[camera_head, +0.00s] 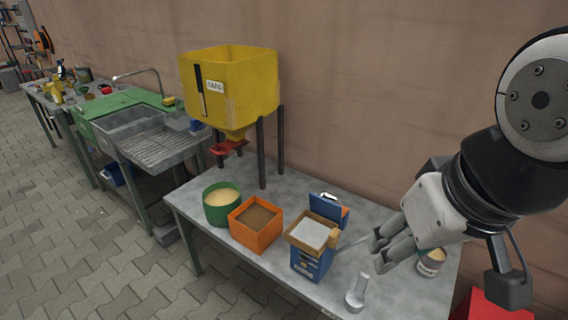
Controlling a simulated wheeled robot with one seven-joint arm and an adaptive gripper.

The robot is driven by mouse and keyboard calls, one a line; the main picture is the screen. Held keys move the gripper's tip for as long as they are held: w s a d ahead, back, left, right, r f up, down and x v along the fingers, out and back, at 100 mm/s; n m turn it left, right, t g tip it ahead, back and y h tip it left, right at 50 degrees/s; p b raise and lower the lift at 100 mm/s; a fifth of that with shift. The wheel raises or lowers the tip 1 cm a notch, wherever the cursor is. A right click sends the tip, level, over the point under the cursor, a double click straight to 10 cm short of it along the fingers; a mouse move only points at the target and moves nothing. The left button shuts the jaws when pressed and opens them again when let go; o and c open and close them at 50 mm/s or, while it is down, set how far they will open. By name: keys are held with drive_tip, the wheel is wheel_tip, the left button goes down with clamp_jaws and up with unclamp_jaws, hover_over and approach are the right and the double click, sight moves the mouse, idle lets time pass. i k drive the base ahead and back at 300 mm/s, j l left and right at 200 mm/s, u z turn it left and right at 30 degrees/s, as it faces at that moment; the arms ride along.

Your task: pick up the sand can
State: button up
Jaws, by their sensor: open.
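A small can (430,264) with a pale, printed label stands at the right end of the grey table. Its wording is too small to read, and it is partly behind my gripper. A green round container (221,216) with pale, sand-like grains stands at the left of the table. I cannot tell for certain which of the two is the sand can. My gripper (382,249) is open, with nothing seen between its fingers. It hangs over the right part of the table, just left of the small can, its fingers pointing left and down.
A yellow hopper (232,90) on dark legs stands at the back of the table (185,200). An orange box (257,234), a blue box (311,262) and a metal scoop-like tool (357,294) stand along it. A sink (135,122) is farther left.

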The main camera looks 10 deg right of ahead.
sight(428, 265)
drive_tip(key=z, duration=0.85)
drive_tip(key=j+z, duration=0.2)
drive_tip(key=z, duration=0.3)
drive_tip(key=j+z, duration=0.25)
drive_tip(key=z, duration=0.25)
drive_tip(key=j+z, duration=0.25)
drive_tip(key=z, duration=0.25)
drive_tip(key=k+j+z, duration=0.1)
drive_tip(key=z, duration=0.35)
drive_tip(key=k+j+z, duration=0.5)
drive_tip(key=j, duration=0.3)
drive_tip(key=k+j+z, duration=0.45)
drive_tip(key=k, duration=0.4)
drive_tip(key=k+j, duration=0.4)
drive_tip(key=k, duration=0.1)
